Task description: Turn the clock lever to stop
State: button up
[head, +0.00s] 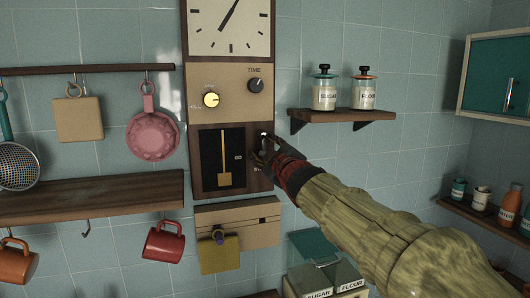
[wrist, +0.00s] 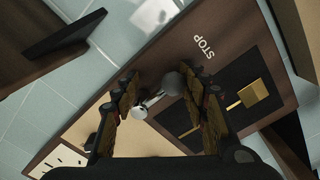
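The wall clock (head: 193,118) has a dark wood frame, a pale dial and a pendulum (head: 225,160) behind a dark window. Its lever (wrist: 152,102) has a light metal shaft and a grey round knob, and sits on the right side of the frame. STOP lettering (wrist: 202,47) is printed on the wood beside it in the wrist view. My gripper (head: 267,145) is at the lever in the head view. In the wrist view my gripper (wrist: 160,98) is open, with the lever between its fingers and gaps visible. The lever is mostly hidden in the head view.
A wooden shelf (head: 340,115) with two jars stands out right of the clock, above my arm. A pink pan (head: 153,137) and red mug (head: 164,243) hang at left. A drawer-like box (head: 238,213) is below the clock, and a green-lidded bin (head: 318,247) lower right.

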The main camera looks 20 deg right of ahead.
jog(key=shift+o, duration=1)
jog(key=shift+f, duration=0.25)
jog(key=s, duration=1.2)
